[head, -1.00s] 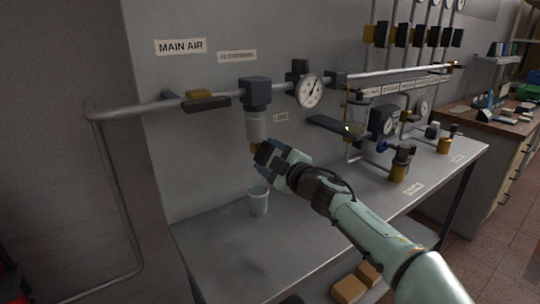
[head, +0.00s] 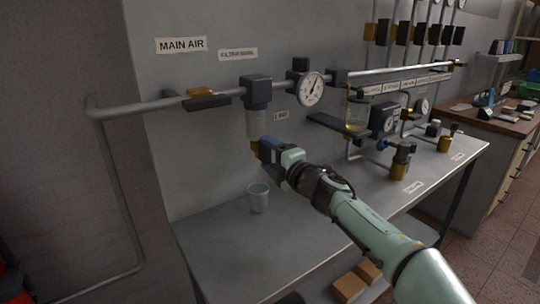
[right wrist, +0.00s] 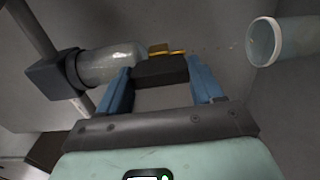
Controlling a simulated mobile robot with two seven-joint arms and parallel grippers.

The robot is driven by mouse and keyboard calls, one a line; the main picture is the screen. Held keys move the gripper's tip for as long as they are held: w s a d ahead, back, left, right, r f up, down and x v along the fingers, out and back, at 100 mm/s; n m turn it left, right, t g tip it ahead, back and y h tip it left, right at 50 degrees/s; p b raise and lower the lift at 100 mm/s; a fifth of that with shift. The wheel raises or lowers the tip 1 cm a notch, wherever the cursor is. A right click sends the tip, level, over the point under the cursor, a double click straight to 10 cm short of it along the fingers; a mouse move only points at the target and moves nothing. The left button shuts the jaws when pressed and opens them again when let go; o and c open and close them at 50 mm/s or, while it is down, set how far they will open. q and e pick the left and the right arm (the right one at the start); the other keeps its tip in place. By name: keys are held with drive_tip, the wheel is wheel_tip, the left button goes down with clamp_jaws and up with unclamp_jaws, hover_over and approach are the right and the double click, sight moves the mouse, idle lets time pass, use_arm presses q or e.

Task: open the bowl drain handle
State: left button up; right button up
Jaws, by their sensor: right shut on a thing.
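The filter bowl (head: 256,123) hangs under a dark filter head (head: 257,92) on the main air pipe; it also shows in the right wrist view (right wrist: 112,64). A brass drain fitting (right wrist: 160,48) sits at the bowl's lower end. My right gripper (head: 264,150) is just below the bowl. In the right wrist view its two blue fingers (right wrist: 162,80) are shut on the dark drain handle (right wrist: 160,70), one finger at each end. The handle is mostly hidden by the gripper in the head view. My left gripper is not in view.
A clear cup (head: 258,198) stands on the grey bench (head: 215,240) below the bowl. A gauge (head: 311,89), a dark lever (head: 335,126) and a regulator (head: 384,121) are to the right.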

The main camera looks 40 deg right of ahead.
idle(0.4)
drive_tip(key=o, duration=1.1)
drive_tip(key=shift+c, duration=0.2)
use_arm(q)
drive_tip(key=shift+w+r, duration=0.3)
use_arm(e)
drive_tip(key=s+a, duration=0.1)
drive_tip(key=s, duration=1.2)
drive_tip(key=shift+s+a, duration=0.2)
